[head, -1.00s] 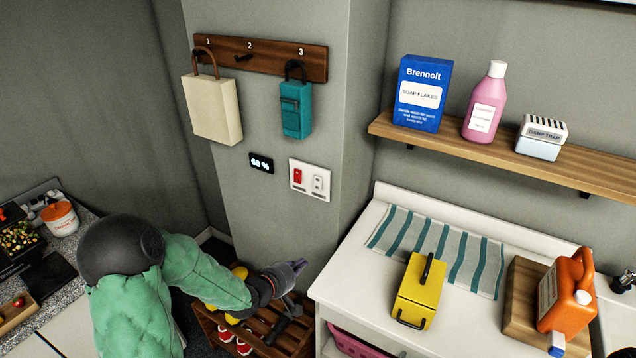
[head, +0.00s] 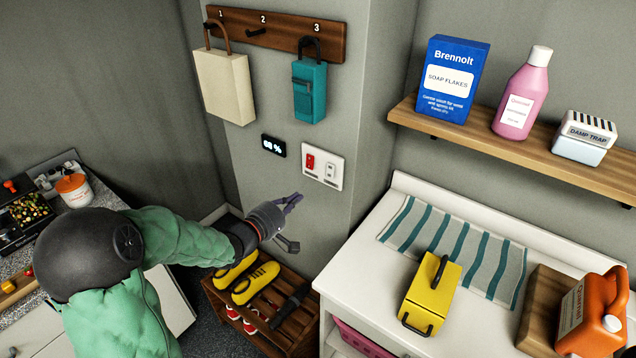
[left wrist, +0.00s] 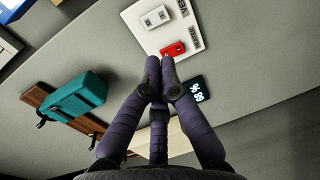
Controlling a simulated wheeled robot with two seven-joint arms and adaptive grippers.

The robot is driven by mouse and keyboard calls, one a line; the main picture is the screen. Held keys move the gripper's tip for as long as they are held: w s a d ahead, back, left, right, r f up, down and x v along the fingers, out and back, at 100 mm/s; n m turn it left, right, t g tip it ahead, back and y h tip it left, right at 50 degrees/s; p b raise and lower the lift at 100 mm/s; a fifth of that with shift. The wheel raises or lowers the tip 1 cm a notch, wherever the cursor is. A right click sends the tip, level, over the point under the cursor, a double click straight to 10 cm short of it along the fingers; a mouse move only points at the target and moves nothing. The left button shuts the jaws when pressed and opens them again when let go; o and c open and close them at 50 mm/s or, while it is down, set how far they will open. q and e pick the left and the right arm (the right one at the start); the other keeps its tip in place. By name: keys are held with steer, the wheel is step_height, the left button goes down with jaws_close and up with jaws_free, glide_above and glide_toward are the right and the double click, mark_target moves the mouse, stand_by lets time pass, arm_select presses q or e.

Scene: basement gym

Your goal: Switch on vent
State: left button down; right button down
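A white switch plate (head: 337,184) is on the grey wall pillar, with a red switch (head: 310,161) on its left and a white switch (head: 330,170) on its right. In the left wrist view the plate (left wrist: 146,38) appears turned round.
A small display (head: 273,146) is left of the plate. Above, a peg rail (head: 280,33) holds a cream bag (head: 225,88) and a teal bag (head: 309,92). A wooden shoe rack (head: 277,320) stands below my gripper. A white counter (head: 375,262) is at right.

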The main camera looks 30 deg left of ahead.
mark_target(330, 174)
arm_select(q)
steer(key=w+b, duration=0.1)
steer(key=w, duration=0.3)
steer(key=w+f+b, duration=0.1)
steer(key=w, duration=0.4)
steer(key=w+d+b, duration=0.1)
steer(key=w, duration=0.3)
steer(key=shift+w+f, duration=0.3)
steer(key=shift+f, duration=0.1)
steer(key=shift+w, duration=0.1)
steer(key=shift+d, duration=0.1)
